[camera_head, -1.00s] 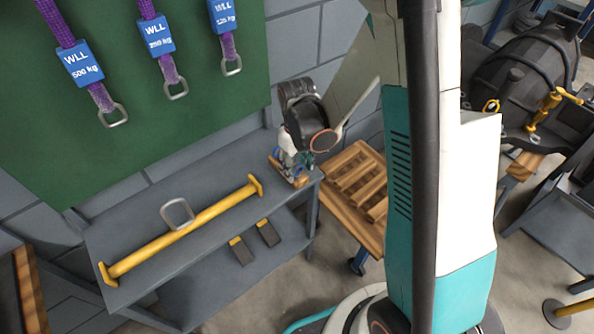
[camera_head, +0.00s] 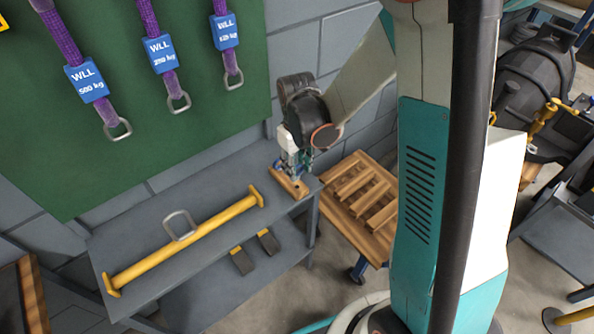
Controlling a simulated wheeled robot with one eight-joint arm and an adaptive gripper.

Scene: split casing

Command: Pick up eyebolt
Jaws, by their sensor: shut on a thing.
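My gripper (camera_head: 293,167) points down at the right end of the grey workbench, just above a small wooden block (camera_head: 291,186). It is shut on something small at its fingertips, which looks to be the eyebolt. The eyebolt is too small and too much hidden by the fingers to make out clearly. Small blue and metallic parts show around the fingertips. I cannot tell whether the held part is clear of the block.
A yellow spreader bar (camera_head: 186,240) with a grey metal link lies along the workbench (camera_head: 225,262). Purple slings with blue WLL tags (camera_head: 159,54) hang on the green board behind. A slatted wooden pallet (camera_head: 362,205) stands right of the bench.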

